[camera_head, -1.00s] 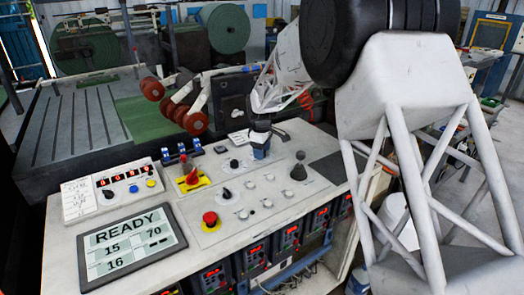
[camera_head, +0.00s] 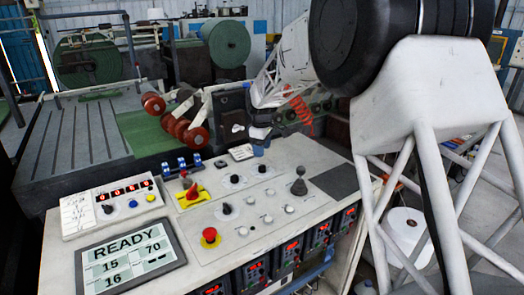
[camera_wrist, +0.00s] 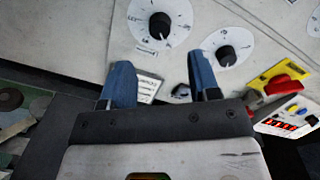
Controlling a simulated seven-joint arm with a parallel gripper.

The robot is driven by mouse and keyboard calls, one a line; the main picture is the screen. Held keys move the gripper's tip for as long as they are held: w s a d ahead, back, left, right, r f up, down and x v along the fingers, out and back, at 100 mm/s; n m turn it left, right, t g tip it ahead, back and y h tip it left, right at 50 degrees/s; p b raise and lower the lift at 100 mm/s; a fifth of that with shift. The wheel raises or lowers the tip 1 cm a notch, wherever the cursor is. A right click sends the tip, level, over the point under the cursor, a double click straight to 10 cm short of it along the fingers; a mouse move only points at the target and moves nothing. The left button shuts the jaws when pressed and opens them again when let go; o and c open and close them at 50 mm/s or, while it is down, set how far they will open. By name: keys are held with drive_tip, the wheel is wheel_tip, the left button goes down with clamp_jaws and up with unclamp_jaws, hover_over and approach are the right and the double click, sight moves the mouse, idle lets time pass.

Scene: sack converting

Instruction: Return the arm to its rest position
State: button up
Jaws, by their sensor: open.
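My gripper (camera_wrist: 163,88) shows in the wrist view with its two blue fingers apart and nothing between them. In the head view my gripper (camera_head: 258,148) hangs above the back edge of the white control panel (camera_head: 215,245), behind the rotary knobs. In the wrist view two black rotary knobs with white dials, a larger-dialled knob (camera_wrist: 160,26) and a smaller knob (camera_wrist: 227,53), lie just beyond the fingertips. I cannot tell exactly how high the fingers are above the panel.
The panel carries a red emergency button (camera_head: 210,236), a red-handled switch on a yellow plate (camera_head: 192,192), a black joystick (camera_head: 299,183) and a READY display (camera_head: 130,257). Red rollers (camera_head: 180,127) stand behind it. A white roll (camera_head: 407,232) is at lower right.

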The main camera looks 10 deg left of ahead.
drive_tip(key=s+d+r+m+t, duration=0.1)
drive_tip(key=s+d+r+m, duration=0.4)
drive_tip(key=s+d, duration=0.65)
drive_tip(key=s+d+r+m, duration=0.3)
drive_tip(key=s+d+r, duration=0.5)
drive_tip(key=s+d, duration=0.4)
drive_tip(key=s+d+f+m, duration=0.1)
drive_tip(key=s+d, duration=0.3)
drive_tip(key=s, duration=0.5)
drive_tip(key=s+d+f+m, duration=0.2)
drive_tip(key=s+d+m, duration=0.2)
drive_tip(key=s, duration=0.6)
drive_tip(key=s+d+f+m+t, duration=0.1)
drive_tip(key=s+d+f+m, duration=0.1)
drive_tip(key=s+d, duration=0.3)
drive_tip(key=s+m, duration=0.1)
drive_tip(key=s, duration=0.3)
drive_tip(key=shift+s+d+f, duration=0.15)
drive_tip(key=shift+s+f, duration=0.05)
drive_tip(key=shift+c, duration=0.3)
